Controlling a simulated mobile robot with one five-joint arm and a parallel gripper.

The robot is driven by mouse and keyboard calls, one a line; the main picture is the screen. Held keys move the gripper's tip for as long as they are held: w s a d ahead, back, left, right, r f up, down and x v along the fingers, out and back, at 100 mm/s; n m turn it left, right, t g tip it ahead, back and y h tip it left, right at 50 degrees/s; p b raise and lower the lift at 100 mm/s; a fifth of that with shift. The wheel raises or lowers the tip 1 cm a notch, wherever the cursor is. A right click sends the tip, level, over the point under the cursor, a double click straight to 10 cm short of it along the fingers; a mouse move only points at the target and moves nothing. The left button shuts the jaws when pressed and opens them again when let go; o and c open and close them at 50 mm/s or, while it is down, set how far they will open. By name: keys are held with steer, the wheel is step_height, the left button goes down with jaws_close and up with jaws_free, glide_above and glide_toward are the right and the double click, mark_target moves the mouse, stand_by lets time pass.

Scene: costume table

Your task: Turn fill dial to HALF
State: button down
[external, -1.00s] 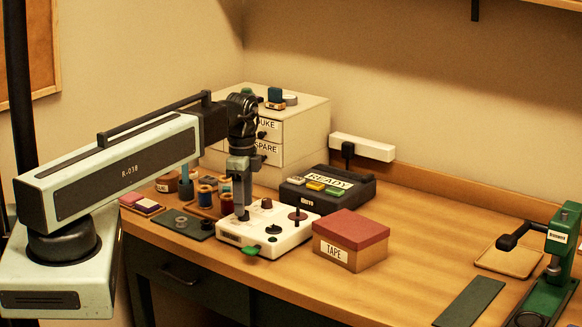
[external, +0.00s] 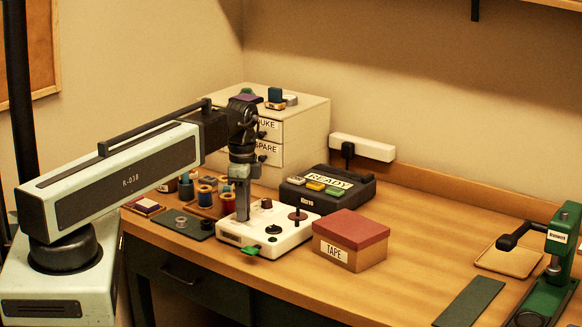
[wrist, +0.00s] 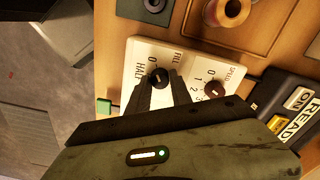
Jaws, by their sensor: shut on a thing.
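The white machine (external: 285,237) stands on the table with knobs on its top. In the wrist view its panel (wrist: 136,62) carries the words FILL and HALF and a 0 beside the black fill dial (wrist: 158,77). My gripper (wrist: 160,84) points down with its two dark fingers closed on the fill dial. In the external view my gripper (external: 242,216) stands upright over the machine's left part and hides the dial. The dial's exact pointer direction is too small to tell.
The brown speed dial (wrist: 215,89) sits close beside my fingers. A dark spindle (external: 297,216) rises from the machine's right side, and a green tab (external: 250,250) sticks out in front. Thread spools (external: 205,196) stand to the left; the TAPE box (external: 350,240) is at the right.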

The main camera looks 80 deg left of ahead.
steer(key=n, duration=0.5)
steer(key=shift+n, duration=0.4)
steer(key=n, duration=0.5)
steer(key=shift+n, duration=0.3)
steer(key=c, duration=1.1)
jaws_free()
steer(key=shift+c, duration=0.2)
step_height(320, 180, up, 8)
steer(key=p, duration=0.8)
steer(key=shift+f, duration=0.1)
